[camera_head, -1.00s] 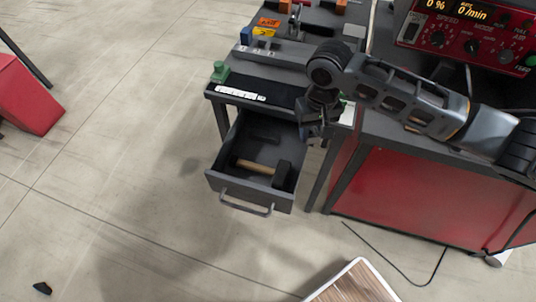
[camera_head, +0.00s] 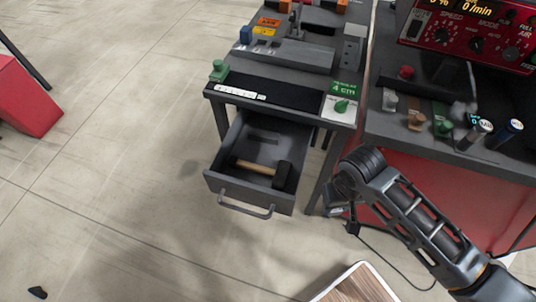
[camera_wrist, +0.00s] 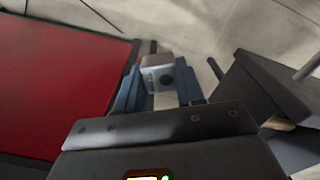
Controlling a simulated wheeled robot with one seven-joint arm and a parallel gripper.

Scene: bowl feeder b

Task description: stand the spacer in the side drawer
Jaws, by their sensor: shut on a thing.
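The side drawer (camera_head: 238,192) is pulled open below the left bench, and a hammer with a wooden handle (camera_head: 255,166) lies in it. My gripper (camera_head: 352,227) is to the right of the drawer, outside it, in front of the red cabinet. In the wrist view my gripper (camera_wrist: 158,92) is shut on a light grey block with a dark round hole, which looks like the spacer (camera_wrist: 158,72). The spacer cannot be made out clearly in the head view. The drawer (camera_wrist: 262,85) shows at the right of the wrist view.
The bench top (camera_head: 262,78) above the drawer carries blocks, a green knob and a green-and-white "4 cm" plate (camera_head: 343,101). A red cabinet (camera_head: 400,190) stands right of my gripper. A wooden-topped piece (camera_head: 358,285) is at the bottom.

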